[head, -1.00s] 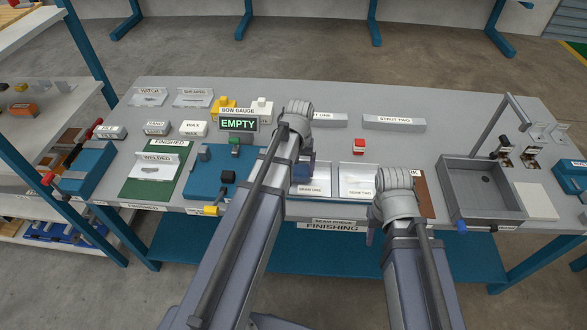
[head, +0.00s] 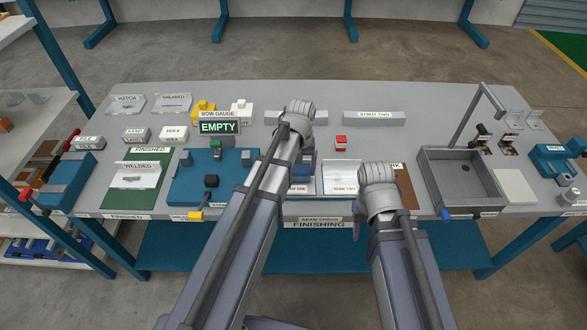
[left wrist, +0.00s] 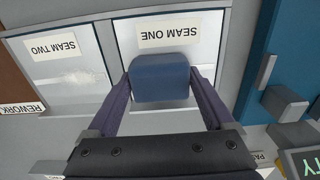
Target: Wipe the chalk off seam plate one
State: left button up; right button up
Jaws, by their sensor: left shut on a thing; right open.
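My left gripper (left wrist: 160,98) is shut on a dark blue block (left wrist: 160,76), which sits over seam plate one (left wrist: 205,42). Seam plate one carries the label SEAM ONE and shows pale and clean where it is uncovered. The block and gripper hide its middle, and I cannot tell whether the block touches it. In the head view seam plate one (head: 299,190) is mostly behind my left arm. Seam plate two (left wrist: 70,100), beside it, bears a white chalky smear. My right gripper (head: 357,228) is open, mostly hidden by its wrist, near the table's front edge.
The bow gauge (head: 218,127) reads EMPTY, with a blue fixture (head: 225,190) in front. A green mat (head: 120,198) holds a welded part at left. A red-topped item (head: 341,143) stands behind the plates. A sink (head: 440,205) is at right.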

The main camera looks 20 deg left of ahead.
aim_at(299, 169)
pick_arm(q)
notch_tip(299, 169, up, 6)
jog(key=p, duration=0.6)
dwell(0.4)
notch_tip(299, 169, up, 3)
jog(key=p, duration=0.3)
jog(key=shift+r, duration=0.1)
jog(key=shift+a, duration=0.1)
dwell(0.4)
